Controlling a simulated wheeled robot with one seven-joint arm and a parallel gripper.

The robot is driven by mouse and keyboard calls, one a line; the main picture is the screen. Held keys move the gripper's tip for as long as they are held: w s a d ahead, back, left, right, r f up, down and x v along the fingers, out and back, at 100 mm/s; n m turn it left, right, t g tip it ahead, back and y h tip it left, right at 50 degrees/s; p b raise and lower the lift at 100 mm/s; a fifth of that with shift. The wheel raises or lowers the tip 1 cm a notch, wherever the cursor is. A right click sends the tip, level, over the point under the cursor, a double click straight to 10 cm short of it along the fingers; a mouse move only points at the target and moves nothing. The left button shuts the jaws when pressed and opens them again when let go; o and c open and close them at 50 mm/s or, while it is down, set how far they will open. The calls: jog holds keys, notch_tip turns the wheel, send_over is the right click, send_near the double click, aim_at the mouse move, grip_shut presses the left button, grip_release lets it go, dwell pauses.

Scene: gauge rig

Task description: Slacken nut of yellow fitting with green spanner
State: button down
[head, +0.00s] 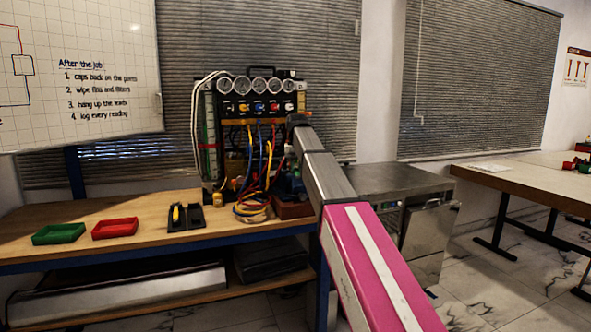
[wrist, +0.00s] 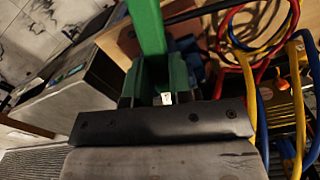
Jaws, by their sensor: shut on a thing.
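The green spanner (wrist: 146,28) is in my gripper (wrist: 160,88). Its shank runs up and out of the top of the wrist view, so its head is out of sight. In the head view my arm reaches to the right side of the gauge rig (head: 232,112); the fingers and spanner cannot be made out there. A yellow part (wrist: 281,84) shows at the right of the wrist view among yellow hoses, apart from the gripper. I cannot tell whether it is the yellow fitting, and its nut is not clear in either view.
Yellow, red and blue hoses (head: 254,208) hang and coil in front of the rig. A green tray (head: 59,234), a red tray (head: 115,228) and a dark case (head: 186,219) lie on the bench. A steel cabinet (head: 390,180) stands to the right.

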jog(key=shift+d+n, duration=0.4)
dwell(0.5)
jog(key=shift+a+m, duration=0.9)
jog(key=shift+a, duration=0.05)
dwell(0.4)
jog(key=shift+s, duration=0.15)
jog(key=s, duration=0.4)
jog(key=shift+s+a, duration=0.15)
jog(key=shift+s, duration=0.2)
dwell(1.0)
jog(key=shift+r, duration=0.15)
jog(key=shift+r, duration=2.15)
